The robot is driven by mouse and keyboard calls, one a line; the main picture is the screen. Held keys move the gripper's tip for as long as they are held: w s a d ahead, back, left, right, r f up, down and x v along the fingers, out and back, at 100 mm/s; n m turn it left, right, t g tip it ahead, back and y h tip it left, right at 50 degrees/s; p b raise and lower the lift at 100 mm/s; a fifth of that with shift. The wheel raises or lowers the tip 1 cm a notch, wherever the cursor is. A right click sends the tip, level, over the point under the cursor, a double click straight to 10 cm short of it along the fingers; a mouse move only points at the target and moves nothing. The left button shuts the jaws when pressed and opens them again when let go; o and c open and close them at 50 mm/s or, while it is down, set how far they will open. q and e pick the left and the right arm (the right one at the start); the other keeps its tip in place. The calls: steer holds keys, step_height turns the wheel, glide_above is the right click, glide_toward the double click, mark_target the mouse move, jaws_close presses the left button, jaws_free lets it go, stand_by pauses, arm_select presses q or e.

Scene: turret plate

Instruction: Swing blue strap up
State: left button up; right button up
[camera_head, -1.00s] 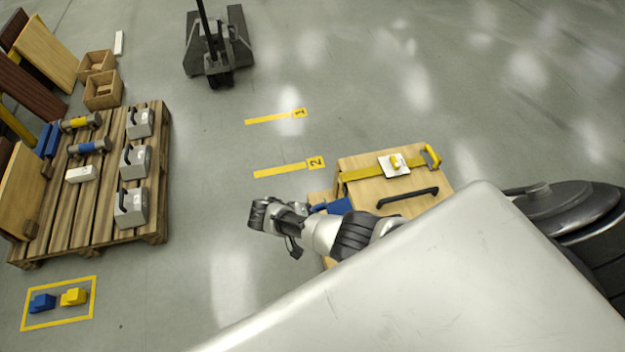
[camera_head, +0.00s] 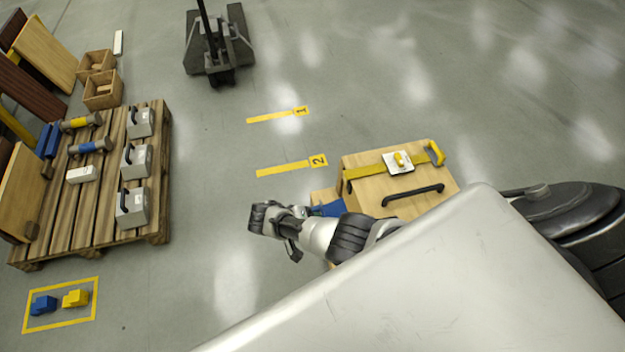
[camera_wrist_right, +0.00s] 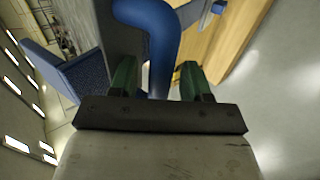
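The wooden crate (camera_head: 370,165) sits at the centre right, partly hidden by my body. A piece of the blue strap (camera_head: 330,208) shows at its near left edge, beside my arm. In the right wrist view the thick curved blue strap handle (camera_wrist_right: 152,35) runs between the two green fingers of my right gripper (camera_wrist_right: 160,80). The fingers stand apart around it, with a narrow gap visible on the left. A small blue part (camera_wrist_right: 217,7) shows at the top. An arm of mine crosses left of the crate in the head view. My left gripper is not identifiable.
A yellow strap (camera_head: 370,172) with a white plate (camera_head: 398,162) and a black handle (camera_head: 412,194) are on the crate. A pallet (camera_head: 60,225) with grey weights stands left. A pallet jack (camera_head: 215,50) is behind. Floor between is clear.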

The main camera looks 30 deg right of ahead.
steer(key=shift+w+a+r, duration=0.1)
steer(key=shift+a+r, duration=0.05)
steer(key=shift+a, duration=0.15)
steer(key=v, duration=1)
steer(key=shift+a+r, duration=0.2)
steer(key=s+d+f+n+y, duration=0.1)
steer(key=s+f+n+y, duration=0.15)
steer(key=s+f, duration=0.7)
steer(key=s+d+f+n+y, duration=0.2)
steer(key=s+f+y, duration=0.2)
steer(key=s+f, duration=0.55)
steer(key=s+d+f+t+y, duration=0.1)
steer(key=s+d+f+t, duration=0.1)
steer(key=s, duration=0.7)
steer(key=s+d+f+n+t+y, duration=0.1)
steer(key=s+d+f, duration=0.3)
steer(key=s, duration=0.5)
step_height(320, 180, down, 3)
steer(key=shift+r+t+y, duration=0.2)
steer(key=shift+t+y, duration=0.2)
steer(key=shift+y, duration=0.25)
steer(key=shift+d, duration=0.1)
